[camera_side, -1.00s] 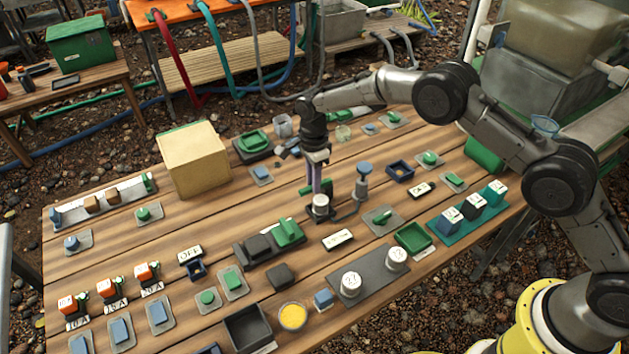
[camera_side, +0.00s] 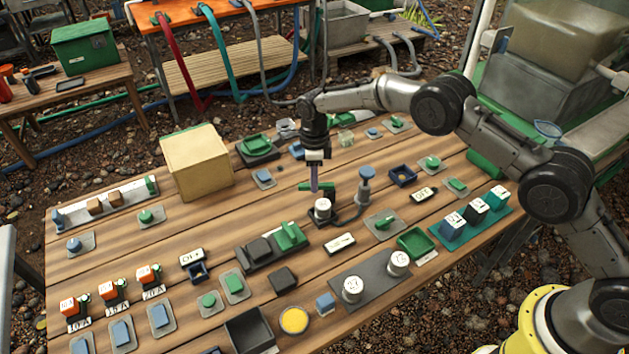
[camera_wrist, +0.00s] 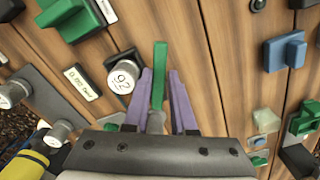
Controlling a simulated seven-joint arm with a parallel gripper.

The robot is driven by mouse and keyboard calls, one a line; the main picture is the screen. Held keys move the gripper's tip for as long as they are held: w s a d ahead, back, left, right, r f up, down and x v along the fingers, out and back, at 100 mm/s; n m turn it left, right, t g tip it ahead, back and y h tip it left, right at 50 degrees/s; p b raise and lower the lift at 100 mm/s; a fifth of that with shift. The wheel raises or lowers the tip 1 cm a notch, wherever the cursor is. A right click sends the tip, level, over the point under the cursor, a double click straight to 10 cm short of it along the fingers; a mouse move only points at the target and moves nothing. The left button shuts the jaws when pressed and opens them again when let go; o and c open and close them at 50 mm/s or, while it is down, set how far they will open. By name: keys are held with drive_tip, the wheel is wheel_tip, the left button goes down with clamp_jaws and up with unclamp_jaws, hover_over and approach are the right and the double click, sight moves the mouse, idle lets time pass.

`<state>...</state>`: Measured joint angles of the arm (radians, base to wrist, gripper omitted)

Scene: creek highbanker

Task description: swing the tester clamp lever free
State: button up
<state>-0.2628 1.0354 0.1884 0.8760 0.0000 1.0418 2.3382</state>
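The tester's clamp lever, a slim green bar (camera_wrist: 159,72), shows between my fingers in the wrist view. Its green end (camera_side: 305,187) shows left of the fingers in the side view. The tester's white-capped round part (camera_wrist: 123,77) stands just left of the lever in the wrist view; it also shows in the side view (camera_side: 322,208). My gripper (camera_side: 314,188) points down over the tester, its purple fingers (camera_wrist: 159,74) on either side of the lever. They look open, with no clear grip on it. The lever's base is partly hidden by the gripper.
A blue-topped post (camera_side: 366,174) stands close right of the tester. A black block with a green lever (camera_side: 289,236) sits in front. A cardboard box (camera_side: 197,165) stands back left. Many small switches and trays crowd the table; bare planks show left of the tester.

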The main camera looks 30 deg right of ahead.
drive_tip(key=shift+w+d+m, duration=0.1)
drive_tip(key=shift+m, duration=0.2)
drive_tip(key=shift+w+d+m, duration=0.15)
drive_tip(key=shift+w+m, duration=0.05)
drive_tip(key=shift+m, duration=0.4)
drive_tip(key=shift+w+d+m, duration=0.1)
drive_tip(key=shift+w+m, duration=0.05)
drive_tip(key=shift+m, duration=0.45)
drive_tip(key=m, duration=0.2)
drive_tip(key=shift+w+d+m, duration=0.3)
drive_tip(key=shift+d+m, duration=0.05)
drive_tip(key=shift+m, duration=0.05)
drive_tip(key=o, duration=0.3)
wheel_tip(320, 180, up, 7)
drive_tip(key=shift+d, duration=0.1)
idle(0.4)
